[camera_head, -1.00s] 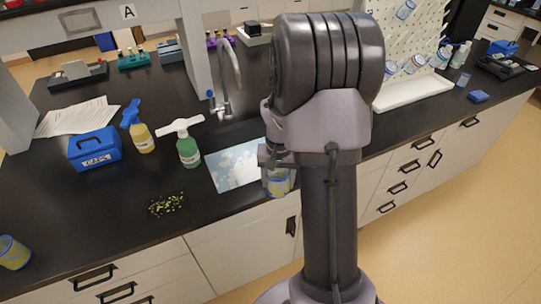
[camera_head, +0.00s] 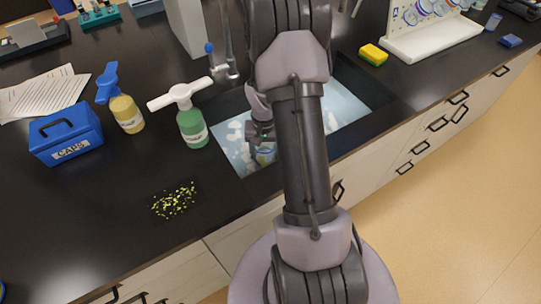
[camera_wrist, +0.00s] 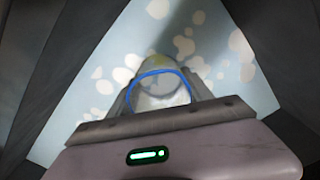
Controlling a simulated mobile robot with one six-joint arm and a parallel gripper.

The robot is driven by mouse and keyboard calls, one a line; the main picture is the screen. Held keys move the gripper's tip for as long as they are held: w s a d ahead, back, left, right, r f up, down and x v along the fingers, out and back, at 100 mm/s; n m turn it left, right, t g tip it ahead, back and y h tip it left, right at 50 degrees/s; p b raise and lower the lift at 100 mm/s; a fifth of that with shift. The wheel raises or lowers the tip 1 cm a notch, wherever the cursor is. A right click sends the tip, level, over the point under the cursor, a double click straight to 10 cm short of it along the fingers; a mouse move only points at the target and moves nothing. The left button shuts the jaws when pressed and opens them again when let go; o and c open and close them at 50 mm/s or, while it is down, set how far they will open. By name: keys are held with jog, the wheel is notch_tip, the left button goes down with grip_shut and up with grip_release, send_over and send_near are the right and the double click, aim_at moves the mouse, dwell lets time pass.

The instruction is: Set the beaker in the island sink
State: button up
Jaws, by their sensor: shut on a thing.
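The island sink (camera_head: 345,105) is a rectangular basin in the black counter with a pale blue, white-blotched bottom. My gripper (camera_head: 262,145) is at the left part of the sink, partly hidden by my arm. It is shut on the beaker (camera_head: 265,156), a clear vessel with a yellowish patch. In the wrist view the beaker (camera_wrist: 160,88) shows its blue rim between the fingers, with the sink bottom (camera_wrist: 215,50) around and below it. I cannot tell whether the beaker touches the bottom.
The sink's tap (camera_head: 222,60) stands behind the basin. A green spray bottle (camera_head: 192,127), a yellow one (camera_head: 126,113) and a blue caps box (camera_head: 66,134) stand to the left. Yellow-green bits (camera_head: 174,201) lie in front.

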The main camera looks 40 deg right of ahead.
aim_at(265, 159)
jog(key=shift+w+f+b, duration=0.1)
jog(key=shift+f+b, duration=0.65)
jog(key=shift+f, duration=1.5)
jog(key=o, duration=1.3)
